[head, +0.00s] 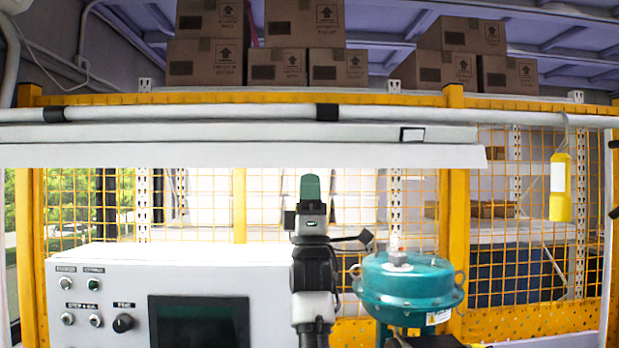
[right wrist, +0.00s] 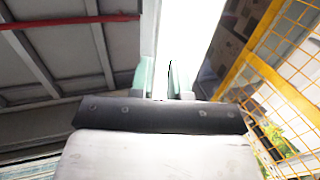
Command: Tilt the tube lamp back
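In the right wrist view the lamp (right wrist: 192,40) runs up and away beyond the fingers. My right gripper (head: 311,190) points up, its green fingertips just under the lamp's lower edge in the head view. In the right wrist view the right gripper (right wrist: 168,80) has its two green fingers apart with a narrow gap. I see no clear hold on the lamp; whether a finger touches it I cannot tell. My left gripper is not in view.
A white control panel (head: 110,275) with knobs and a dark screen stands at lower left. A teal valve actuator (head: 408,290) stands right of my right arm. A white rail (head: 240,112) runs above the lamp. A yellow pendant (head: 560,190) hangs at right. Yellow mesh fencing stands behind.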

